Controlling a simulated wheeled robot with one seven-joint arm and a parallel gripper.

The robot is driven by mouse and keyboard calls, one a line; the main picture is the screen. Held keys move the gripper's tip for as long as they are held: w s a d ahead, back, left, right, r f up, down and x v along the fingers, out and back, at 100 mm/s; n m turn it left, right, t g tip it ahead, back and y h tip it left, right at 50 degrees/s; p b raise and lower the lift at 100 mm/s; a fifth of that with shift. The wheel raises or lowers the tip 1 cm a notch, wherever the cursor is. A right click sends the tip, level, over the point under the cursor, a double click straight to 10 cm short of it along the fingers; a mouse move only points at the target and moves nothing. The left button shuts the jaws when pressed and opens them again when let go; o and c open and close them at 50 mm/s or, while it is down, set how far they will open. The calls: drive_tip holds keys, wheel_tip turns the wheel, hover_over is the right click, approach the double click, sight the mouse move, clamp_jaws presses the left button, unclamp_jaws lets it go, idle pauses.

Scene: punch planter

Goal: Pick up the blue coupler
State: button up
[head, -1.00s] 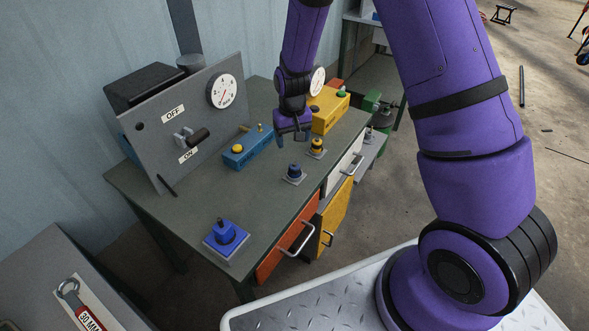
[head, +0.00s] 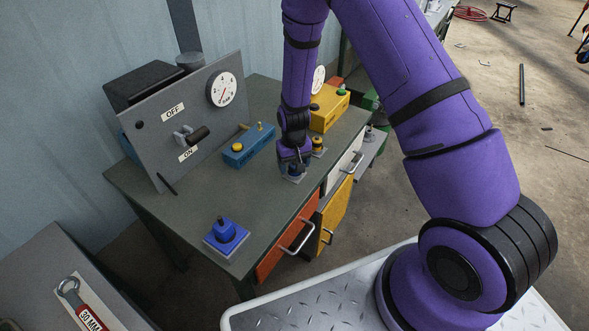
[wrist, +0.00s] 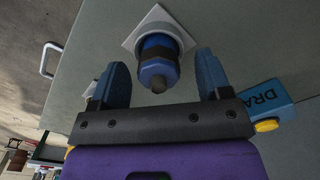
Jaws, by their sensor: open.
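The blue coupler (wrist: 158,63), a dark blue cylinder with a black band, stands on a round base and a square pale plate (wrist: 135,40) in the wrist view. In the head view it is mostly hidden under my gripper (head: 293,163), and a corner of its plate (head: 293,179) shows on the bench. My gripper is open, also in the wrist view (wrist: 162,62). Its two blue fingers are on either side of the coupler, with a visible gap on each side. I cannot tell how far down the fingers reach beside it.
A brighter blue fitting (head: 224,230) stands on a blue plate at the bench's near end. A yellow-and-black fitting (head: 317,146) is close behind my gripper. A blue box (head: 247,147), yellow box (head: 328,108) and lever panel (head: 195,120) stand nearby. The bench front is clear.

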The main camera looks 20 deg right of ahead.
drive_tip(key=shift+f, duration=0.35)
drive_tip(key=c, duration=1)
drive_tip(key=shift+r, duration=0.15)
